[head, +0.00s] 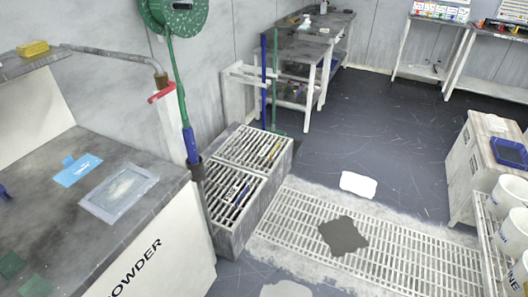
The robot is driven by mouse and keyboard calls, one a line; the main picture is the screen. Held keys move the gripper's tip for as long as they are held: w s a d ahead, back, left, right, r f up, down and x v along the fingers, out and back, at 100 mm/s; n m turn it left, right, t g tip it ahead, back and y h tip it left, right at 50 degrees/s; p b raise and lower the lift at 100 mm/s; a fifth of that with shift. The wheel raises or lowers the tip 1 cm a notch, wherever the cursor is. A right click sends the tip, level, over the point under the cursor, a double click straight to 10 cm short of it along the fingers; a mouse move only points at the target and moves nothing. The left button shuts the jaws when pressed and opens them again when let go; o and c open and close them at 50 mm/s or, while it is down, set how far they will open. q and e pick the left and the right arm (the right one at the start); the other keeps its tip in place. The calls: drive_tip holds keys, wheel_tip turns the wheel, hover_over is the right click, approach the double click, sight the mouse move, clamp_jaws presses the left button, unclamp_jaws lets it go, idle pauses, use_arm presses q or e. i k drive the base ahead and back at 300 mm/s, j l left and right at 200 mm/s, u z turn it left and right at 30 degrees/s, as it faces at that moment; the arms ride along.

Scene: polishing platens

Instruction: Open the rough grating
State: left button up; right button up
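A low grey box (238,240) stands on the floor near the middle, beside the powder bench. Two pale slatted gratings lie in its top: a nearer one (220,180) and a farther one (243,143). Both look flat and in place. Narrow dark and coloured items show at the right part of each; I cannot tell whether they lie on or under the slats. A long pale slatted grating (410,262) also lies in the floor to the right. Nothing legible marks which grating is the rough one. Neither of my grippers is in view.
The powder bench (55,215) fills the left, with a hose and red-handled tap (162,92) above. A dark patch (343,236) lies on the floor grating, a white patch (357,184) beyond. White buckets (510,195) stand right. Dark floor (400,140) is open behind.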

sight(265, 148)
drive_tip(key=i+l+z, duration=0.1)
drive_tip(key=i+z, duration=0.35)
drive_tip(key=i, duration=1.35)
